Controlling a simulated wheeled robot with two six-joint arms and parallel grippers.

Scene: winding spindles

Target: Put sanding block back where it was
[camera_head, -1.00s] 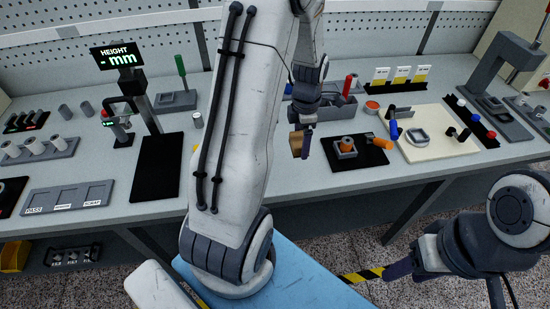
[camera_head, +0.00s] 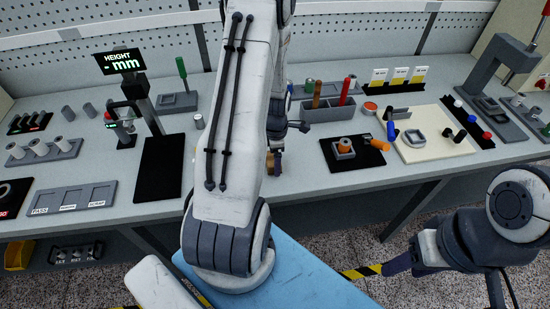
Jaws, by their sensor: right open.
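The sanding block (camera_head: 270,163), a small tan block, shows only in part beside my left arm. My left gripper (camera_head: 276,162) is shut on it and holds it near the front edge of the bench. The white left arm hides much of this gripper and of the block. My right gripper (camera_head: 392,266) is open and empty, low at the right, in front of the bench and away from its top.
A grey organiser (camera_head: 345,112) holds upright tools behind. A black pad (camera_head: 158,170) lies left of my arm.

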